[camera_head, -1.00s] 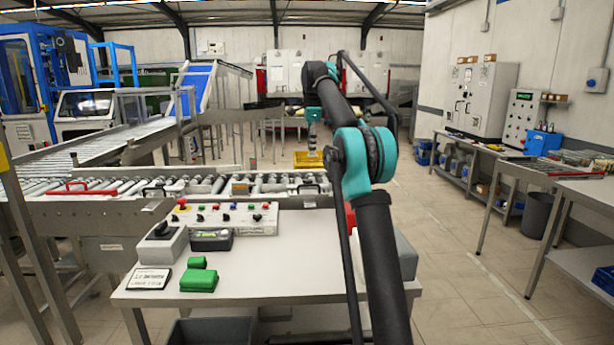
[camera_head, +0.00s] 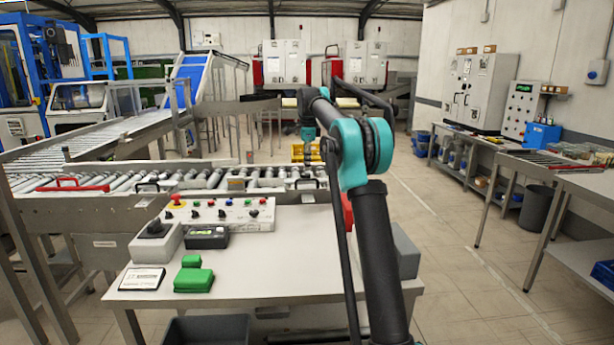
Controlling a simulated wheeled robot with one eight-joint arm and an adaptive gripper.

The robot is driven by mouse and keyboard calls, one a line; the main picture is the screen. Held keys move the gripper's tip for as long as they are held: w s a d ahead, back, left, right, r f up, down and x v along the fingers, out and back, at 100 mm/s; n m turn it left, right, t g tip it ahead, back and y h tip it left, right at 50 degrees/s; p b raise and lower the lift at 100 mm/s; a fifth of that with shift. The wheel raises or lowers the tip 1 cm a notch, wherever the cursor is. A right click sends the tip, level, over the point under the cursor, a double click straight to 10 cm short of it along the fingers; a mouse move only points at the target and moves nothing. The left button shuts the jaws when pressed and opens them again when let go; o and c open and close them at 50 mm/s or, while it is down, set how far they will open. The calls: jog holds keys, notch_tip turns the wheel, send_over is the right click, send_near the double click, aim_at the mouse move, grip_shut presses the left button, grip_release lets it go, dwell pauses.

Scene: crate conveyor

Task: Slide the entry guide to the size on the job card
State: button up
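A red bar with a raised handle (camera_head: 73,186) lies across the rollers at the left of the near conveyor; it may be the entry guide, but I cannot be sure. A white card with a dark edge (camera_head: 142,279) lies at the table's front left and looks like the job card; its print is too small to read. My arm reaches forward over the table's right side. My gripper (camera_head: 308,134) is at its far end, beyond the conveyor's far side in the picture and well right of the red bar. Its fingers are too small and hidden to make out.
A control panel with buttons (camera_head: 222,213), a grey box with a black knob (camera_head: 156,242), a small level-like device (camera_head: 207,237) and green blocks (camera_head: 194,279) stand on the table (camera_head: 262,262). Black handles (camera_head: 147,187) sit along the conveyor's near edge.

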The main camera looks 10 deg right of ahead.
aim_at(307, 180)
jog(key=f, duration=0.4)
jog(key=w+f, duration=0.1)
jog(key=f, duration=0.1)
grip_shut()
dwell(0.4)
